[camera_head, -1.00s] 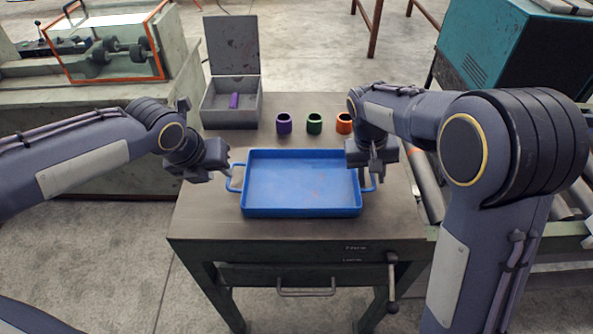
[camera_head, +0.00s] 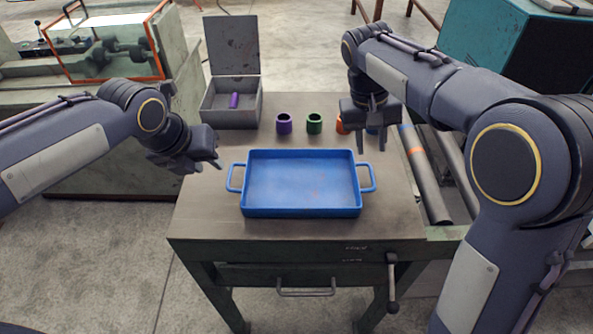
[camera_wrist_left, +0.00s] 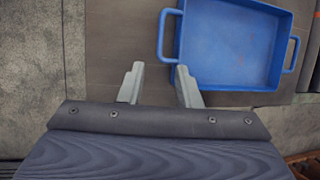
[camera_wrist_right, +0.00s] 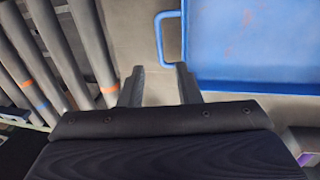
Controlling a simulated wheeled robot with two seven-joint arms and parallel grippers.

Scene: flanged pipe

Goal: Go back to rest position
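My left gripper (camera_head: 212,166) is open and empty, a little left of the blue tray's left handle in the head view. In the left wrist view its fingers (camera_wrist_left: 159,84) are apart with bare tabletop between them. My right gripper (camera_head: 372,144) is open and empty above the tray's back right side. In the right wrist view its fingers (camera_wrist_right: 160,85) are apart with nothing between them. The empty blue tray (camera_head: 300,212) rests on the workbench (camera_head: 215,222); it also shows in the left wrist view (camera_wrist_left: 235,82) and right wrist view (camera_wrist_right: 250,85).
A purple ring (camera_head: 283,124), a green ring (camera_head: 314,123) and a partly hidden orange ring (camera_head: 341,126) stand behind the tray. An open grey box (camera_head: 228,118) at the back left holds a purple piece (camera_head: 235,100). Roller rails (camera_head: 425,175) lie to the right.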

